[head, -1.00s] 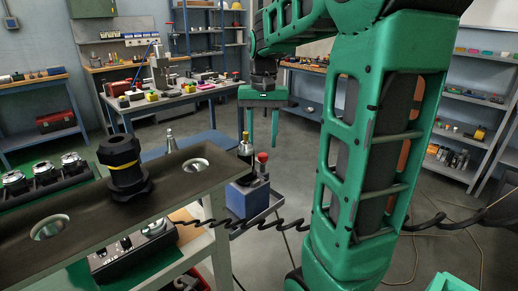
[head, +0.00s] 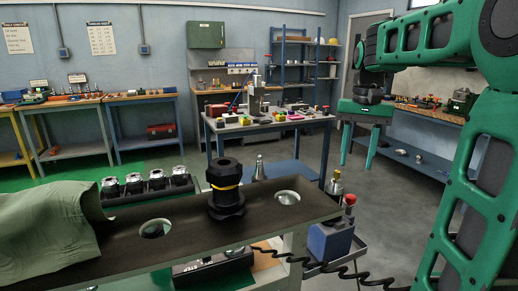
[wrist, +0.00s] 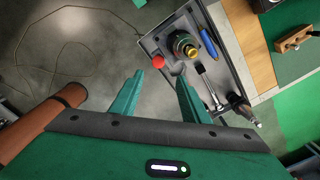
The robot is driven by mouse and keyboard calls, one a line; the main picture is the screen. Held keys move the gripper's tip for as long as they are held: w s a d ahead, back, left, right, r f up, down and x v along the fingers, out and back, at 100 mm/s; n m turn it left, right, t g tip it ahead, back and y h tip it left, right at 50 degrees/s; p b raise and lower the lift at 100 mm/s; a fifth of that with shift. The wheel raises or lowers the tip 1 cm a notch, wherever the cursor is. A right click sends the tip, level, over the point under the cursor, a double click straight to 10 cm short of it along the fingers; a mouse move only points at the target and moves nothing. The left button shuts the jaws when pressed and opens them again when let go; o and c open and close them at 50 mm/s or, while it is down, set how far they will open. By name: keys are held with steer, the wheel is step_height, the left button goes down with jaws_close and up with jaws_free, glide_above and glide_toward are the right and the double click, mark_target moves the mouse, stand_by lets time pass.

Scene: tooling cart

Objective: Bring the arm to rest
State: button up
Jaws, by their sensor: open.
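My green arm shows at the right of the head view. My gripper (head: 358,163) hangs from it with its two fingers pointing down and a clear gap between them. In the wrist view my gripper (wrist: 158,78) shows both green fingers apart with nothing between them, only grey floor beyond. No object is held. The nearest thing to the fingers in the wrist picture is a grey tray (wrist: 224,54) with a brass-topped tool holder (wrist: 185,46) and a red knob (wrist: 158,62), and it looks lower than the fingers.
A dark rack (head: 112,237) carries a black tool holder (head: 226,187) with a yellow band and has round holes. A green cloth (head: 45,235) covers its left end. A blue box (head: 329,241) stands beside it. A workbench (head: 230,126) is behind. Open floor lies around my arm.

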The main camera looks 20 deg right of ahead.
steer(key=s+a+f+n, duration=0.1)
steer(key=s+a+f, duration=0.2)
steer(key=s+f, duration=0.5)
steer(key=s+a+f+n, duration=0.1)
steer(key=s+a+f, duration=0.3)
steer(key=s+f, duration=0.4)
steer(key=s, duration=0.5)
steer(key=shift+s+f, duration=0.15)
steer(key=shift+f, duration=0.1)
steer(key=shift+w+f, duration=0.2)
steer(key=shift+w, duration=0.4)
